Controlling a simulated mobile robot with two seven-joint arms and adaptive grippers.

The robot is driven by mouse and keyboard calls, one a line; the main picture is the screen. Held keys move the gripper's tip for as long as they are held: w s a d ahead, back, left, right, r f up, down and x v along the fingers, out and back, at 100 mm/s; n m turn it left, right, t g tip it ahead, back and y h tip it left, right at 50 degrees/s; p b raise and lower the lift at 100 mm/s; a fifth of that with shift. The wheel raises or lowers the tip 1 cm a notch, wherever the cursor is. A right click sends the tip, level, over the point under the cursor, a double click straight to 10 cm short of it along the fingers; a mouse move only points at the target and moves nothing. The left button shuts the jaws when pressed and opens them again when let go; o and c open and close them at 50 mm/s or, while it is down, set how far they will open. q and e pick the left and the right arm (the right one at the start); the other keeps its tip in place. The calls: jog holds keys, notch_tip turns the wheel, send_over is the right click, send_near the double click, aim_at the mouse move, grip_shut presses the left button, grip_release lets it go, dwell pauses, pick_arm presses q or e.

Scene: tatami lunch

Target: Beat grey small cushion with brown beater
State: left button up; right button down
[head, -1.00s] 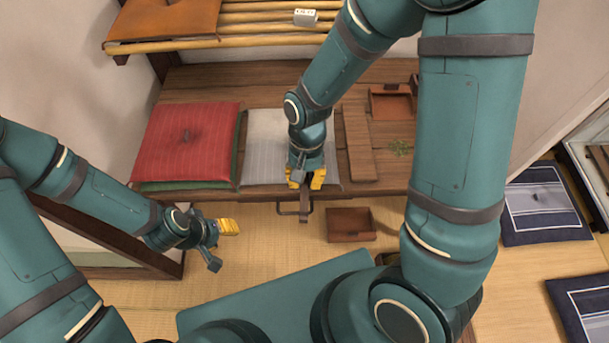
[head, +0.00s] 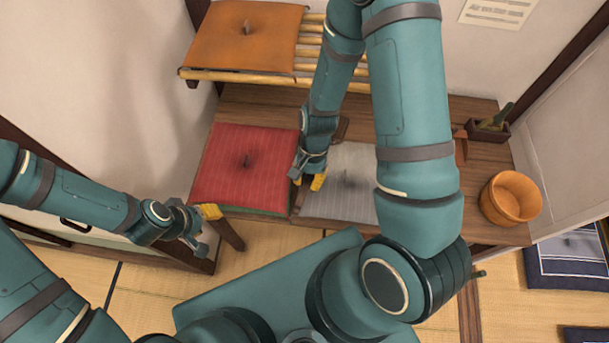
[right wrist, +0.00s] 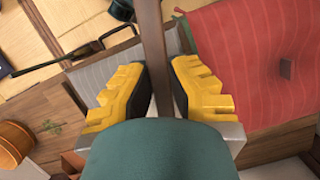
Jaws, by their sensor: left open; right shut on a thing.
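The grey small cushion (head: 350,197) lies on the wooden bench, right of a red cushion (head: 240,180); my right arm covers part of it. My right gripper (head: 309,183) is by the left edge of the grey cushion, near the gap between the two. It is shut on the brown beater, whose long bar (right wrist: 153,45) runs between the yellow fingers in the right wrist view. A brown piece (head: 341,130) shows behind the gripper in the head view, likely the beater too. My left gripper (head: 207,229) is open and empty, off the bench's front left.
An orange cushion (head: 245,40) lies on a bamboo shelf (head: 310,60) above the bench. A wooden bucket (head: 510,197) and a small planter (head: 488,130) stand at the bench's right. A blue cushion (head: 570,258) lies on the tatami at lower right.

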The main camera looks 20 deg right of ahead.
jog(key=shift+s, duration=0.1)
jog(key=shift+f, duration=0.2)
jog(key=shift+g+y, duration=0.7)
jog(key=shift+y, duration=0.1)
jog(key=f+b, duration=0.5)
jog(key=w+f+b, duration=0.1)
jog(key=f+b, duration=0.1)
jog(key=f, duration=0.1)
jog(key=shift+d+f+b, duration=0.2)
jog(key=shift+d+b, duration=0.15)
jog(key=shift+d, duration=0.05)
jog(key=shift+t+h, duration=0.7)
jog(key=shift+h, duration=0.1)
jog(key=r+p, duration=0.2)
jog(key=r, duration=0.1)
jog(key=r+p, duration=0.3)
jog(key=s+r+p, duration=0.1)
jog(key=r+p, duration=0.1)
jog(key=r, duration=0.1)
jog(key=shift+a+r+p, duration=0.1)
jog(key=shift+a+p, duration=0.3)
